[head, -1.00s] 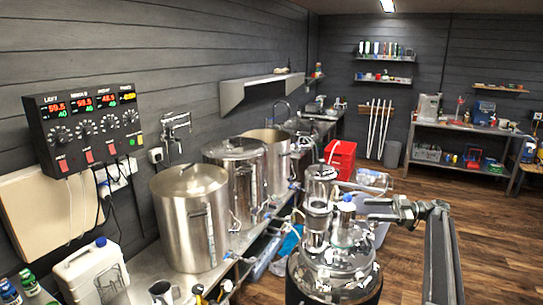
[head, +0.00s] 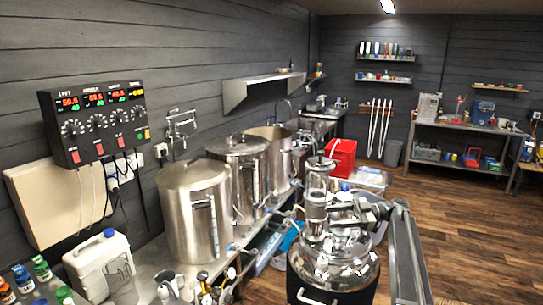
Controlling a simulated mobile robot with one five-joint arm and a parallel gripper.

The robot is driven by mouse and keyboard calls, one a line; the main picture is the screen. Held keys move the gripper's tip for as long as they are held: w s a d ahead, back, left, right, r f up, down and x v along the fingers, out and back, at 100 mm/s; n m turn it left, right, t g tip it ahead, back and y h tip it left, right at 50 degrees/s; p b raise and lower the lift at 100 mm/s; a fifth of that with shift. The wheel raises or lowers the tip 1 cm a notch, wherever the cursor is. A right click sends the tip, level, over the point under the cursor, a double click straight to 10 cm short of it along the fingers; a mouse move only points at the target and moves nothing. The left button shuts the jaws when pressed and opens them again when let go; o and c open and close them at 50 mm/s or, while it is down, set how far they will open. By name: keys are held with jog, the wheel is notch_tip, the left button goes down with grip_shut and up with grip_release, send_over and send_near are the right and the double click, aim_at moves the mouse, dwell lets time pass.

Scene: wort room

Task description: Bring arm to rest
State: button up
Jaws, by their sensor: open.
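My gripper (head: 364,208) is at the end of my dark grey arm on the right, level with the upper part of a shiny steel vessel (head: 334,262). It overlaps the vessel's fittings in the picture, so its fingers are hard to make out. It is open and I see nothing held in it. I cannot tell whether it touches the vessel. My arm's long link slopes up from the bottom edge to the gripper.
A white canister (head: 98,262) stands at front left. A red bin (head: 342,158) is behind the vessel. Wooden floor (head: 470,225) is clear at right.

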jog(key=s+a+f+m+g+h+b, duration=0.15)
jog(key=s+a+f+m+h, duration=0.55)
jog(key=s+a+f, duration=1)
jog(key=s+d+f+m+t+h+b, duration=0.1)
jog(key=s+d+f+m+h, duration=0.1)
jog(key=s+f+m+h, duration=0.55)
jog(key=s+d+m+t+h, duration=0.2)
jog(key=d+m+h, duration=0.1)
jog(key=d+m, duration=0.5)
jog(key=shift+s+d+f, duration=0.35)
jog(key=shift+d+f, duration=0.1)
jog(key=shift+d, duration=0.35)
